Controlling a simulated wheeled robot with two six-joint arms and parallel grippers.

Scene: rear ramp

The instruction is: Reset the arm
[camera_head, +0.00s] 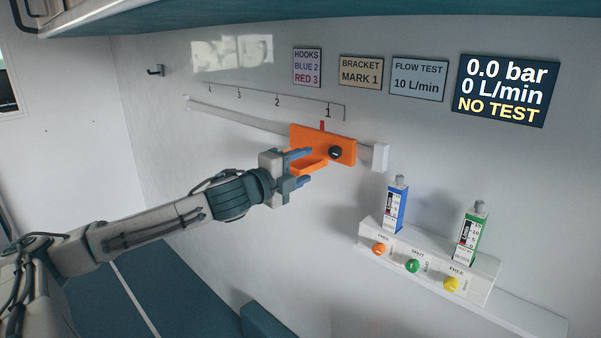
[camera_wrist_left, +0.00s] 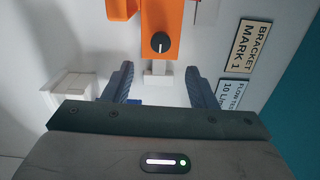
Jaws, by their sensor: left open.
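My left gripper (camera_head: 300,168) is open and empty, in front of the orange bracket (camera_head: 343,150) on the wall rail. Its two blue-grey fingers also show apart in the left wrist view (camera_wrist_left: 158,85), with the black knob (camera_wrist_left: 160,42) of the orange bracket (camera_wrist_left: 162,15) beyond the gap between them. In the head view the knob (camera_head: 335,153) is just to the right of the fingertips. The bracket's red pointer (camera_head: 322,126) lines up with mark 1 on the scale. My left arm reaches in from the left. My right gripper is not in view.
A white rail (camera_head: 235,116) runs along the wall to an end block (camera_head: 380,157). Blue (camera_head: 395,205) and green (camera_head: 470,232) flowmeters stand on a white panel (camera_head: 480,265) with coloured knobs. A screen (camera_head: 505,90) reads 0.0 bar, 0 L/min, NO TEST. A shelf (camera_head: 200,15) overhangs above.

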